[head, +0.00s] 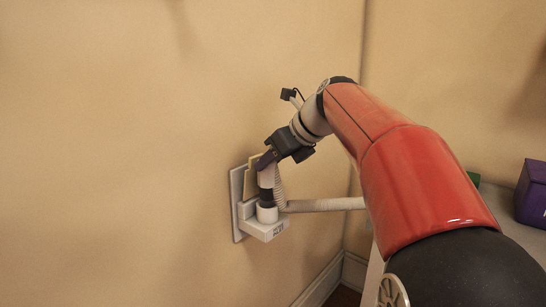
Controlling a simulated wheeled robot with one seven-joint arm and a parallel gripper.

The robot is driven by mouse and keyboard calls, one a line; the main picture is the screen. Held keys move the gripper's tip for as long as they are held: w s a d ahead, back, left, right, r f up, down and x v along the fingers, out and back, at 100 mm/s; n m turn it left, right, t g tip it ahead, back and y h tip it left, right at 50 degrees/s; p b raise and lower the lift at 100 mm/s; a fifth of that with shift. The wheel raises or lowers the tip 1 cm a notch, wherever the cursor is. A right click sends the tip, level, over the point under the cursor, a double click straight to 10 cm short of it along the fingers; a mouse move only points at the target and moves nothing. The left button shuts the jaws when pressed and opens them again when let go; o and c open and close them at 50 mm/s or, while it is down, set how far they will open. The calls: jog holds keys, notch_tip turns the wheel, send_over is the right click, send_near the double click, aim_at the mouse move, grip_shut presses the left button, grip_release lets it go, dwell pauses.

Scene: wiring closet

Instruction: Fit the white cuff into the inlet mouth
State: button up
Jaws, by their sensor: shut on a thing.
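My gripper (266,160) is tilted down to the left at the wall and is shut on the upper part of the white cuff (265,178). The cuff stands roughly upright, with a dark band (266,196) below its white part. The inlet mouth (267,214) is a pale round collar on a bracket fixed to the wall, directly under the dark band. The two are in line and look touching; I cannot tell how deep the cuff sits. The opening itself is hidden. A ribbed pale hose (280,188) runs down beside the cuff.
A grey wall plate (237,205) backs the bracket. A pale pipe or hose (325,205) runs right from there, behind my arm. A worktop (497,205) at right holds a purple box (533,193) and a partly hidden green thing (474,179). The wall at left is bare.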

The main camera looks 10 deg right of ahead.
aim_at(275, 176)
jog(key=shift+f+b, duration=1.4)
jog(key=shift+f, duration=1)
jog(key=o, duration=1.2)
jog(key=shift+r, duration=0.1)
jog(key=shift+p+v, duration=1.5)
jog(key=shift+v, duration=0.85)
jog(key=shift+s, duration=0.1)
